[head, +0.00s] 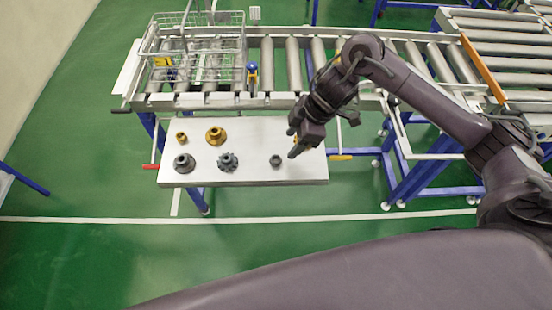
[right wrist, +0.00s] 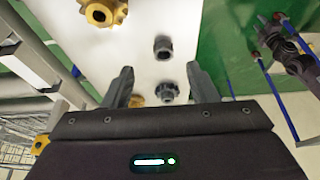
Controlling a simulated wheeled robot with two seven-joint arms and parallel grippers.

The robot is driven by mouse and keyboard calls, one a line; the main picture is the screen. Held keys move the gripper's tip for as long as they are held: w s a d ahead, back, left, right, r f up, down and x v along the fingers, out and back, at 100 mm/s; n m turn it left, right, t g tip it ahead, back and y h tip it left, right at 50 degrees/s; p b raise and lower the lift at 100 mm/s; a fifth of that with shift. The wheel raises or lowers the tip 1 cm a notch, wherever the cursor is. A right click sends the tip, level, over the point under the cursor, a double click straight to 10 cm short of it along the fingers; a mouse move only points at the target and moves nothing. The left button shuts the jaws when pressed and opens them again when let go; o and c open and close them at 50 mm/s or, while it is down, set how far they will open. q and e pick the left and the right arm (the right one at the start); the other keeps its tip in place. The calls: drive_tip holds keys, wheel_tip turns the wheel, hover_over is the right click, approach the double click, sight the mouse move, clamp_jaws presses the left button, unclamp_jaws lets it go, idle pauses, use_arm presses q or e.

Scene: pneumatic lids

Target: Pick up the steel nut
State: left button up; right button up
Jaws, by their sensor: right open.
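The steel nut (head: 275,161) is a small dark grey ring standing on the right part of the white table (head: 250,178). It also shows in the right wrist view (right wrist: 163,47), above the gap between the fingertips. My right gripper (head: 294,143) is open and empty, just to the right of the nut and apart from it. Its two fingers also show in the right wrist view (right wrist: 158,80), pointing toward the table.
A grey gear (head: 228,162) and a dark flanged part (head: 184,162) stand left of the nut. Behind them are a brass flanged part (head: 216,136) and a small brass nut (head: 181,137). A brass gear (right wrist: 103,12) lies near the steel nut. A roller conveyor (head: 290,65) with a wire basket (head: 195,45) runs behind.

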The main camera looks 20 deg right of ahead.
sight(276, 159)
drive_tip(key=p+x, duration=0.1)
drive_tip(key=x, duration=0.2)
drive_tip(key=a+p+x, duration=0.1)
drive_tip(key=x, duration=0.2)
drive_tip(key=shift+s+a+f, duration=0.1)
drive_tip(key=shift+a+f, duration=0.15)
drive_tip(key=shift+f, duration=0.25)
drive_tip(key=c, duration=1.1)
drive_tip(key=shift+r, duration=0.15)
